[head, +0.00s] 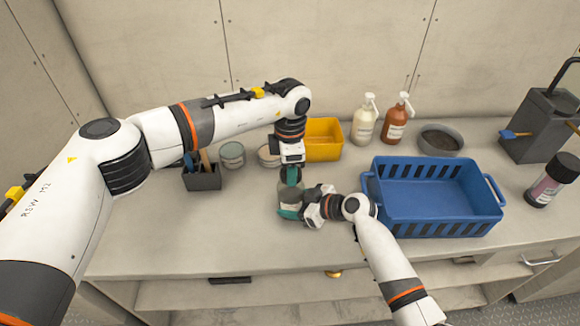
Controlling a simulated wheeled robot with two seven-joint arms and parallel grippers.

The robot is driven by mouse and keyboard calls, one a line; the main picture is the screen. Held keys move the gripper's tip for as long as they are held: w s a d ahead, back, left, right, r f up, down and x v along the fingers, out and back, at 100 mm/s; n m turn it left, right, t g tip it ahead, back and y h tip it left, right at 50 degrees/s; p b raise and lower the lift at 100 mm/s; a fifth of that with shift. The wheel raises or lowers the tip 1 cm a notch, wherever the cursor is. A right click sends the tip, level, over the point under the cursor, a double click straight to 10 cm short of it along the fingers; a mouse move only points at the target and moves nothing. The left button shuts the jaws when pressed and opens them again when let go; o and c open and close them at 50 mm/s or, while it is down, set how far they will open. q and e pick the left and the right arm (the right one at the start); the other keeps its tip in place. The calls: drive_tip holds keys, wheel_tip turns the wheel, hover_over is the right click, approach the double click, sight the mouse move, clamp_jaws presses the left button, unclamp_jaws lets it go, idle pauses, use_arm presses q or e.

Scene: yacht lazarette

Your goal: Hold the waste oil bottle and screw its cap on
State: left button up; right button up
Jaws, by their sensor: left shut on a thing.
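The waste oil bottle (289,191) is a small grey-green bottle standing on the bench top, partly covered by my grippers. My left gripper (291,175) points straight down over the bottle's top, shut on what seems to be the cap. The cap itself is hidden between the teal fingers, so I cannot tell how it sits on the neck. My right gripper (291,210) comes in from the right, low at the bottle's side. One teal finger lies across the bottle's front; the other is hidden, so its grip is unclear.
A blue basket (432,222) stands close on the right. Behind are a yellow bin (324,139), two pump bottles (365,122) and a grey bowl (440,141). Tins (232,154) and a dark tool holder (203,178) stand left. The bench front left (180,240) is clear.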

use_arm(q)
drive_tip(key=shift+m, duration=0.5)
drive_tip(key=shift+c, duration=0.5)
drive_tip(key=o, duration=1.4)
drive_tip(key=shift+c, duration=0.2)
wheel_tip(320, 180, up, 12)
use_arm(e)
drive_tip(key=o, duration=1.5)
drive_tip(key=shift+c, duration=0.2)
